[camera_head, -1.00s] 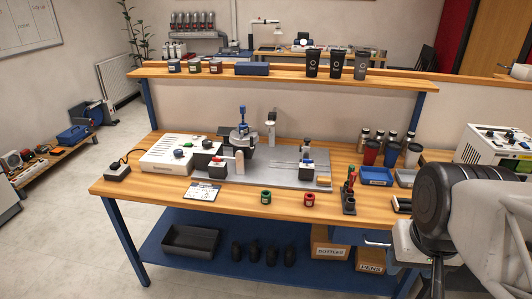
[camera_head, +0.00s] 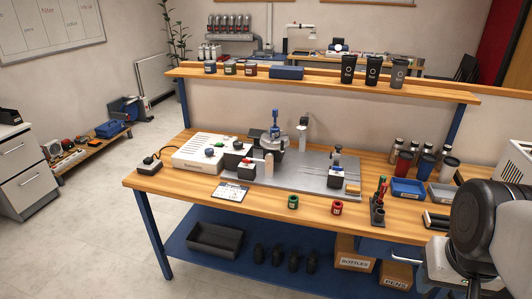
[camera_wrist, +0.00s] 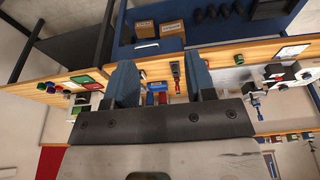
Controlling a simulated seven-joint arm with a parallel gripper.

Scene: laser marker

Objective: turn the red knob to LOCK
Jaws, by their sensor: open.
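A small red part that looks like the red knob (camera_head: 246,161) sits on a black block at the front of the laser marker (camera_head: 273,145), left of the middle of the workbench. Its markings and LOCK position are too small to read. My gripper (camera_wrist: 159,72) is open, with two blue-grey fingers apart and nothing held between them. In the wrist view the bench appears upside down beyond the fingers, with the gripper well away from it. The knob cannot be made out clearly there. In the head view only my arm shows, at the right edge.
The wooden workbench (camera_head: 150,184) has a white control box (camera_head: 200,153), a green ring (camera_head: 293,202), a red ring (camera_head: 337,207), a pen holder (camera_head: 378,210) and a blue tray (camera_head: 408,188). A raised shelf (camera_head: 320,85) with black cups runs behind. The bench's front edge is mostly clear.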

